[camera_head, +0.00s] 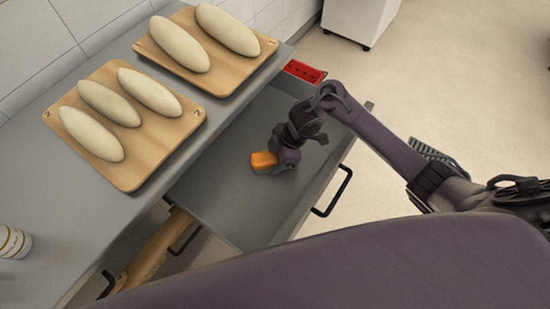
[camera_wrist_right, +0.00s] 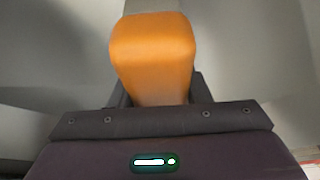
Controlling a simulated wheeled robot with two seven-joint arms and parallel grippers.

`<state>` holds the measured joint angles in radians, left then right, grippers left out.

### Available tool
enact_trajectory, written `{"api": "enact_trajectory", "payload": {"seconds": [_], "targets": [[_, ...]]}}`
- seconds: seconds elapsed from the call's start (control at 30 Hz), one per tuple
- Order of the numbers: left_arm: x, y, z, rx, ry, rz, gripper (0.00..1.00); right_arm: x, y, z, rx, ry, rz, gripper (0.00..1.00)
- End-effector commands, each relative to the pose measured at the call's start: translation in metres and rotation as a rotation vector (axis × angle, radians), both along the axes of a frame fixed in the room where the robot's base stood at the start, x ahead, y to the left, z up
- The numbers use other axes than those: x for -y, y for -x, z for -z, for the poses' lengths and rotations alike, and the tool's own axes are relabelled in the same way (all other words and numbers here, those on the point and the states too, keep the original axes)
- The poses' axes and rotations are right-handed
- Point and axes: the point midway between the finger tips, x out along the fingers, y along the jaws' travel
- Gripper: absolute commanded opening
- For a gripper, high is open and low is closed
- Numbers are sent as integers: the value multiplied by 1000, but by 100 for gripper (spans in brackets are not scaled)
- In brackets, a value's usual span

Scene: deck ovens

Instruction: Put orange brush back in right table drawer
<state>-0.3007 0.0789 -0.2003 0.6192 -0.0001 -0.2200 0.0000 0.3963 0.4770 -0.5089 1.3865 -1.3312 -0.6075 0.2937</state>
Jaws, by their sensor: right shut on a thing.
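The orange brush (camera_head: 263,161) shows in the head view as a small orange block at my right gripper (camera_head: 277,160). It also shows large in the right wrist view (camera_wrist_right: 153,55), held between the fingers. My right gripper is shut on it. Both are over the inside of the open drawer (camera_head: 213,191) in the grey table. I cannot tell whether the brush touches the drawer floor. The brush's bristles are hidden. My left gripper is not in view.
A red item (camera_head: 304,71) lies at the drawer's far end. Two wooden boards (camera_head: 150,165) with several pale dough loaves rest on the grey table (camera_head: 50,210). A black handle (camera_head: 333,192) is on the drawer front. A labelled container (camera_head: 14,241) stands at the left.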

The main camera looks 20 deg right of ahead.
Motion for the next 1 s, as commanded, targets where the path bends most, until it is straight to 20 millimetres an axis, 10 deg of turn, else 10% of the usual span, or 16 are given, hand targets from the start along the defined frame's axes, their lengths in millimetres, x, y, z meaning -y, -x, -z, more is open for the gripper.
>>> {"api": "enact_trajectory", "payload": {"seconds": [0.07,0.1,0.23,0.63,1.0], "targets": [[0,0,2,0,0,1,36,0,0,3,0,0,0,15],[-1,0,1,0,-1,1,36,0,0,3,0,1,0,47],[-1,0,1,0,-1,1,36,0,0,2,0,0,0,64],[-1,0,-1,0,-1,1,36,2,-1,-6,3,0,-1,65],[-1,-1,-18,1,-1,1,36,32,3,-78,4,6,-1,65]]}}
